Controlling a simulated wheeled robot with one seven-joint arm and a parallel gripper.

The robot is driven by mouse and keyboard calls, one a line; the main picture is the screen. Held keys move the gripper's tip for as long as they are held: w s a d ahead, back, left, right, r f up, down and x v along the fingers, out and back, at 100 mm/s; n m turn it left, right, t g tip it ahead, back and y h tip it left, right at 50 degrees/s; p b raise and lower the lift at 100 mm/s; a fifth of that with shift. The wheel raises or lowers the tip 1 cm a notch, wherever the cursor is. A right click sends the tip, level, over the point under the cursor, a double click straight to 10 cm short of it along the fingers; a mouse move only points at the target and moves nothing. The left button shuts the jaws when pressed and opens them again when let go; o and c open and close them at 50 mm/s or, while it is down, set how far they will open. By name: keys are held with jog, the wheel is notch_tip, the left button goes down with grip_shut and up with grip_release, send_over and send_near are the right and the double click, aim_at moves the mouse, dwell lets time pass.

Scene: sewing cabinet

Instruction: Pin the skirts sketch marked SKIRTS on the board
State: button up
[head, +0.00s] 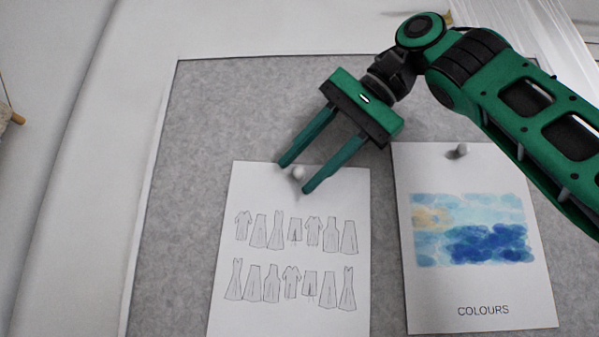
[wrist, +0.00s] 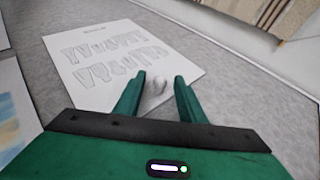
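A white sheet with two rows of garment outlines (head: 290,250) lies flat against the grey board (head: 225,110), and it also shows in the wrist view (wrist: 110,55). A small dark line of text at its far end in the wrist view is too small to read.
The board above and left of the garment sheet is bare. A pale frame edge (head: 150,190) runs along the board's left side.

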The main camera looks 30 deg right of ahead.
jog(key=v, duration=0.7)
jog(key=shift+d+r, duration=0.1)
jog(key=shift+r, duration=0.05)
jog(key=shift+s, duration=0.15)
dwell(0.3)
